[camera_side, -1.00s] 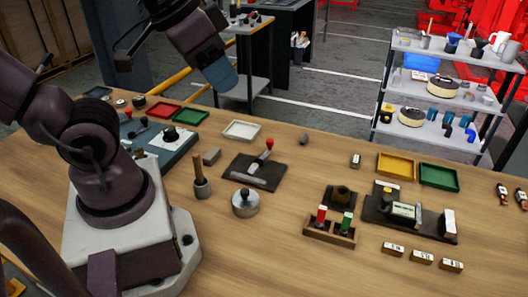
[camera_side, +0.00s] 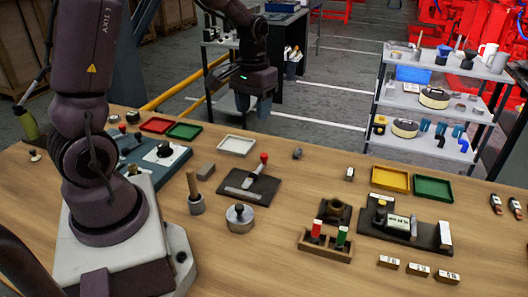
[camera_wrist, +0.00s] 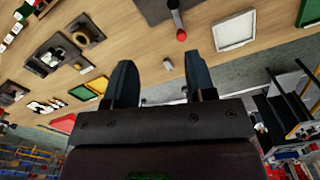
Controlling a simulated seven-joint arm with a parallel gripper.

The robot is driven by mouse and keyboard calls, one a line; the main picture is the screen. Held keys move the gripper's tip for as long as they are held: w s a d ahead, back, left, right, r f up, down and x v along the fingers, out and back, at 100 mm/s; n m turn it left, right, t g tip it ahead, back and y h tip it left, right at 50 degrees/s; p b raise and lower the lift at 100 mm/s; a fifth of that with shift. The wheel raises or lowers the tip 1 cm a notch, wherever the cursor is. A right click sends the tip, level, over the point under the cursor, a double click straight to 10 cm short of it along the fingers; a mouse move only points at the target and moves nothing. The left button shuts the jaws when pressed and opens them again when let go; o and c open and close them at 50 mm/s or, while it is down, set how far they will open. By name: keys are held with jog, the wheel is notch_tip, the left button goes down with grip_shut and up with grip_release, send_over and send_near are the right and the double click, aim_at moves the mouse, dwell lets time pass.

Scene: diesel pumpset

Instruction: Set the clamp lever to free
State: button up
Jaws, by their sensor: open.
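The clamp lever (camera_side: 255,174) has a red knob and a metal arm, and it is mounted on a dark plate (camera_side: 233,188) near the middle of the table. The arm slants up from the plate toward the knob. My gripper (camera_side: 253,115) is beyond the lever, past the table's far edge in the side view, and apart from it. In the wrist view my gripper (camera_wrist: 160,68) shows two separated fingers with nothing between them. The lever's red knob (camera_wrist: 181,35) shows there beyond the fingertips, with part of the lever cut off by the top edge.
A white tray (camera_side: 236,145) lies behind the lever plate. A wooden holder (camera_side: 325,247) is at right.

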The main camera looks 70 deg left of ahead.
jog(key=n, duration=0.2)
send_over(264, 154)
jog(key=s+d, duration=0.1)
jog(key=s, duration=0.1)
notch_tip(264, 154, down, 6)
jog(key=w, duration=0.2)
jog(key=f, duration=1.2)
jog(key=shift+a+f, duration=0.25)
jog(key=shift+a, duration=0.15)
jog(key=shift+c, duration=0.2)
grip_shut()
